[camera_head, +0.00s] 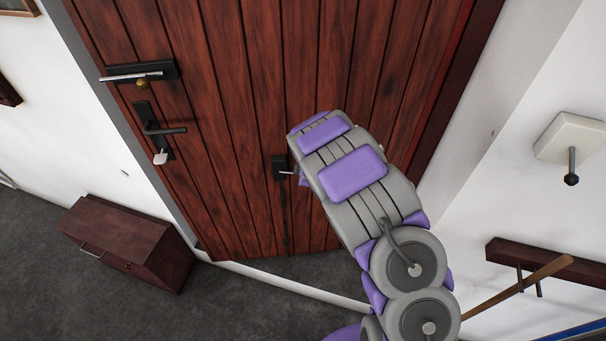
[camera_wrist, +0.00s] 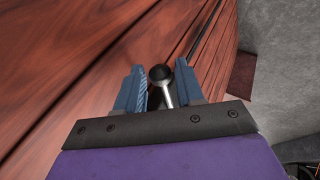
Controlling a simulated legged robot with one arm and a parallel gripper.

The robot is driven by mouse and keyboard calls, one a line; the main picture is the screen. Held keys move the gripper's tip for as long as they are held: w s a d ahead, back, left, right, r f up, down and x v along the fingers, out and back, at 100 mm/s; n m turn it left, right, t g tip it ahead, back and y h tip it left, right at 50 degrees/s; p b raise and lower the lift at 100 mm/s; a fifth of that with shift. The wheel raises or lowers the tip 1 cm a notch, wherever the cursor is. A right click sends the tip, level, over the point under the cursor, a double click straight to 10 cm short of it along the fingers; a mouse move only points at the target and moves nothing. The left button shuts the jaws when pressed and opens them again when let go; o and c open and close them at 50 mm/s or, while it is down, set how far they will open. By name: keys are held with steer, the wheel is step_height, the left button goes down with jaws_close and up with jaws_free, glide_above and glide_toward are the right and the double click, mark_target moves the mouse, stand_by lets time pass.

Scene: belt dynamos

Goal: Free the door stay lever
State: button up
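The door stay lever (camera_wrist: 166,95) shows in the wrist view as a pale metal stem with a dark round knob. It stands between the two blue fingers of my gripper (camera_wrist: 160,72). The fingers are apart, with the knob close to the left finger and a gap on the right; I cannot tell whether either touches. In the head view the lever (camera_head: 286,172) comes out of a black plate (camera_head: 279,167) low on the red-brown plank door (camera_head: 235,100). A thin dark rod (camera_head: 287,215) runs down from there. My arm hides the gripper's fingers in the head view.
A dark red wooden box (camera_head: 125,240) stands on the grey floor at left. The right wall has a white plate with a knob (camera_head: 570,140) and a wooden-handled tool (camera_head: 520,285).

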steer(key=p+v, duration=0.1)
steer(key=v, duration=1.2)
steer(key=shift+s+r+p, duration=0.15)
steer(key=shift+r+p, duration=0.15)
steer(key=shift+p, duration=0.05)
steer(key=s+d+r+m+h+b, duration=0.2)
steer(key=s+d+r+m, duration=0.1)
steer(key=d, duration=0.3)
steer(key=s+d+r+m+h+b, duration=0.2)
steer(key=d+r+m+h, duration=0.1)
steer(key=d, duration=0.4)
steer(key=s+d+r+m+g+h+b, duration=0.1)
steer(key=s+d+m, duration=0.1)
steer(key=s, duration=0.3)
steer(key=s+d+r+m+g+b, duration=0.1)
steer(key=s+d+m+b, duration=0.15)
steer(key=s, duration=0.25)
steer(key=s+a+f+m+g+y+b, duration=0.1)
steer(key=s+a+m+g+y+b, duration=0.1)
steer(key=s, duration=1.1)
steer(key=s+a+f+m+g+y+b, duration=0.1)
steer(key=s+a, duration=0.5)
steer(key=s, duration=0.8)
steer(key=m+g+y+b, duration=0.1)
steer(key=m+g, duration=0.1)
steer(key=g, duration=0.1)
steer(key=shift+a+m+b, duration=0.35)
